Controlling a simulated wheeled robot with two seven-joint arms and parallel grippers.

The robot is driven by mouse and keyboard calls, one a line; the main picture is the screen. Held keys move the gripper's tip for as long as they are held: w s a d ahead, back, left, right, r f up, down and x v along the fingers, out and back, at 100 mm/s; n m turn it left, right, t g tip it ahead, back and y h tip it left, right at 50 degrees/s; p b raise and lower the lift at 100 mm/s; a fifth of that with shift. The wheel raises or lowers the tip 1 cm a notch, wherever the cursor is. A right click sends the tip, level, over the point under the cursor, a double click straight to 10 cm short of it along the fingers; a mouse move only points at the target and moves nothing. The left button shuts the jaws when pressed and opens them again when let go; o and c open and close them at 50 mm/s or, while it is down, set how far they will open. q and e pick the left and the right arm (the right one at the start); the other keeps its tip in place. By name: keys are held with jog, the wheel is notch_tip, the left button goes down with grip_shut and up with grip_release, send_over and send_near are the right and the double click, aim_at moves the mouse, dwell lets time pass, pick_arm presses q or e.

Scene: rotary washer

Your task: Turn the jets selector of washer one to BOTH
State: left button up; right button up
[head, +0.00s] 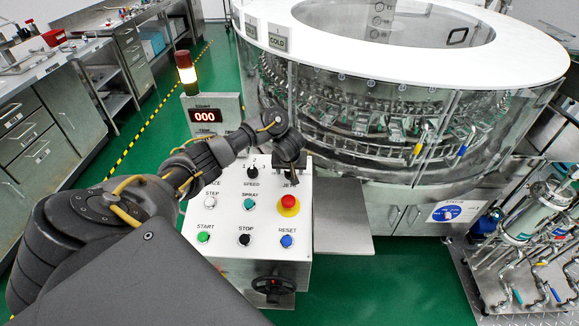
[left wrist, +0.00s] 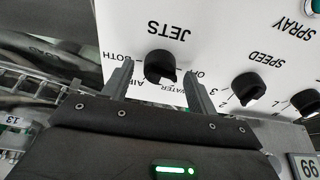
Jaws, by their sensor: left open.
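The jets selector (left wrist: 160,66) is a black knob on the white control panel, seen upside down in the left wrist view. BOTH and AIR are printed on its left, OFF on its right, WATER below it, partly hidden. Its white mark appears to point down towards WATER. My left gripper (left wrist: 159,68) is open, one finger on each side of the knob, with small gaps showing. In the head view my left gripper (head: 289,166) is over the panel's upper right and mostly hides the selector. My right gripper is not in view.
The speed knob (left wrist: 248,88) is beside the selector. The red emergency button (head: 288,203) is just below it in the head view, near the spray button (head: 249,204). The round washer (head: 390,110) stands behind the panel. A counter display (head: 206,116) and lit signal lamp (head: 187,70) stand behind left.

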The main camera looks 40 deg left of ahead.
pick_arm(q)
jog(key=shift+w+a+f, duration=0.1)
jog(key=shift+w+f, duration=0.05)
jog(key=shift+f, duration=0.2)
jog(key=shift+c, duration=0.2)
